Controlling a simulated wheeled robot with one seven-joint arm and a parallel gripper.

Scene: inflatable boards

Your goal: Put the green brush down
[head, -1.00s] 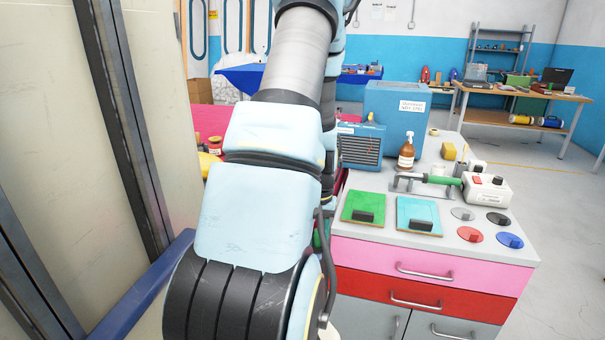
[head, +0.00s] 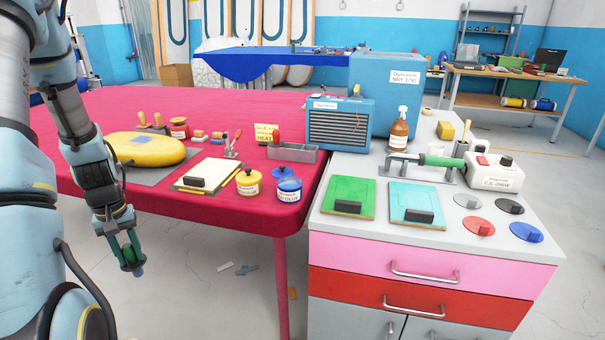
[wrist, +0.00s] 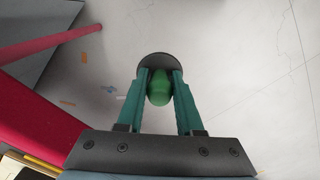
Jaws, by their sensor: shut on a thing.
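My gripper (head: 124,250) hangs pointing down in front of the left part of the red-covered table (head: 240,214), below the level of its top. It is shut on the green brush (head: 131,257), which shows as a small green piece between the fingers. In the wrist view the rounded green brush handle (wrist: 159,90) sits between the two teal fingers (wrist: 158,100). A dark round part (wrist: 152,60) shows beyond it. Bare floor lies behind the brush in the wrist view, so it is held in the air.
The red table holds a yellow inflatable (head: 146,150), a clipboard (head: 207,174), a yellow jar (head: 249,183), a blue jar (head: 289,189) and a metal tray (head: 293,153). To the right, a grey-topped cabinet (head: 330,226) carries green and teal plates, a bottle and a green-handled tool (head: 440,160).

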